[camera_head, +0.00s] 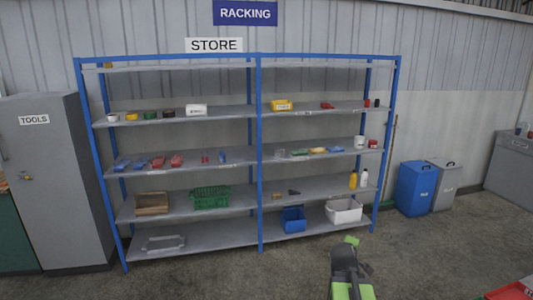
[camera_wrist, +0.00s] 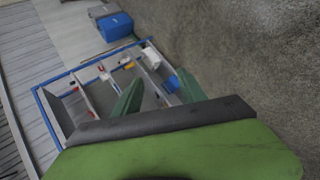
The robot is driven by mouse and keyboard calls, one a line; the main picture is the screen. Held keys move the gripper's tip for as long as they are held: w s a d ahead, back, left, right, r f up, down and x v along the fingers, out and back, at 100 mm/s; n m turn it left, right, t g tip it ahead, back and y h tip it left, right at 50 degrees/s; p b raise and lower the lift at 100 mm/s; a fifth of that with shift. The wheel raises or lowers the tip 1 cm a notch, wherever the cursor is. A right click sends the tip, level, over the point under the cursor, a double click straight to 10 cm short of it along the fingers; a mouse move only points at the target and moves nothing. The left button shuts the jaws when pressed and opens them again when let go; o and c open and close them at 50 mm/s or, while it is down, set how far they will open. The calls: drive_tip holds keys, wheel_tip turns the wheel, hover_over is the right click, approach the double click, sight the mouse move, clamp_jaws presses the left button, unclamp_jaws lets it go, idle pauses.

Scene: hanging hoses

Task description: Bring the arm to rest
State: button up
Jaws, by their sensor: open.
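My gripper (camera_head: 351,241) shows at the bottom of the head view, right of centre, with green tips and a dark and green arm behind it. It is in front of the racking, over the floor. In the wrist view my gripper (camera_wrist: 158,90) has two green fingers spread apart, with nothing between them. The wrist picture is tilted, and the racking lies beyond the fingers.
A blue-framed rack (camera_head: 258,170) with several loaded shelves stands at the wall. A grey tools cabinet (camera_head: 50,180) is at left. Blue (camera_head: 415,188) and grey (camera_head: 445,186) bins stand right of the rack. A red item (camera_head: 510,291) is at lower right. The floor (camera_head: 220,275) before the rack is clear.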

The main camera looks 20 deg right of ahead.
drive_tip(key=a+f+m+g+y, duration=0.1)
drive_tip(key=a+f+y, duration=0.25)
drive_tip(key=a, duration=1.15)
drive_tip(key=a+f+m+g+y, duration=0.15)
drive_tip(key=a+f, duration=0.25)
drive_tip(key=a, duration=1.1)
drive_tip(key=s+a+f+m+g+y, duration=0.2)
drive_tip(key=s+a+m+g, duration=0.3)
drive_tip(key=s, duration=0.4)
drive_tip(key=shift+a+y, duration=0.25)
drive_tip(key=shift+y, duration=0.05)
drive_tip(key=shift+d+m, duration=0.1)
drive_tip(key=shift+m, duration=0.15)
drive_tip(key=shift+c, duration=1.4)
